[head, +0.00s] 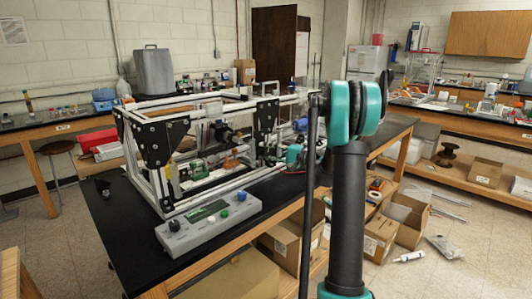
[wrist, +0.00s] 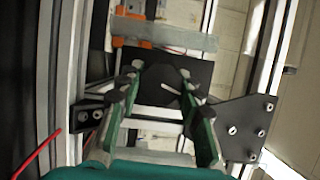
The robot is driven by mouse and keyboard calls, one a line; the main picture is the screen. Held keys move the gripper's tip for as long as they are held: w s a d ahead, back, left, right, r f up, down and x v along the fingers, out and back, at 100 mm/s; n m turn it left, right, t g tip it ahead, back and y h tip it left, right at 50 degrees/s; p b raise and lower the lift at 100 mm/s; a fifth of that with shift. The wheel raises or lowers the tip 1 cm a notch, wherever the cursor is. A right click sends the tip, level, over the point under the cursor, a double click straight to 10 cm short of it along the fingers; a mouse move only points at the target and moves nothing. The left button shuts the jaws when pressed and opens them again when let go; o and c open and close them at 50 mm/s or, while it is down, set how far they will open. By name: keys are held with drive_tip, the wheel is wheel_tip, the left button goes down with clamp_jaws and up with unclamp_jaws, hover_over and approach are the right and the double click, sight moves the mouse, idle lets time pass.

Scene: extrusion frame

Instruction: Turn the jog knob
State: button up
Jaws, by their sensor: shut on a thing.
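The jog knob (wrist: 160,84) looks like a dark round disc with a short white line on its face, in the middle of the wrist view. It sits in front of a dark plate. My gripper (wrist: 158,77) has one green-and-grey finger on each side of the knob and is shut on it. The white line slants down to the right. In the head view the knob cannot be made out, and my gripper is too small and cluttered to tell clearly beside the frame.
The aluminium extrusion frame (head: 215,192) stands on a black-topped bench (head: 120,245). Its rails and a black corner bracket (wrist: 243,128) lie close around my gripper. A grey control box (head: 195,236) with coloured knobs sits at the bench's front. Cardboard boxes (head: 380,236) lie on the floor.

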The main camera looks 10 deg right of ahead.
drive_tip(key=shift+m, duration=0.5)
drive_tip(key=o, duration=0.9)
drive_tip(key=v, duration=1.2)
drive_tip(key=shift+f, duration=0.2)
drive_tip(key=shift+d, duration=0.1)
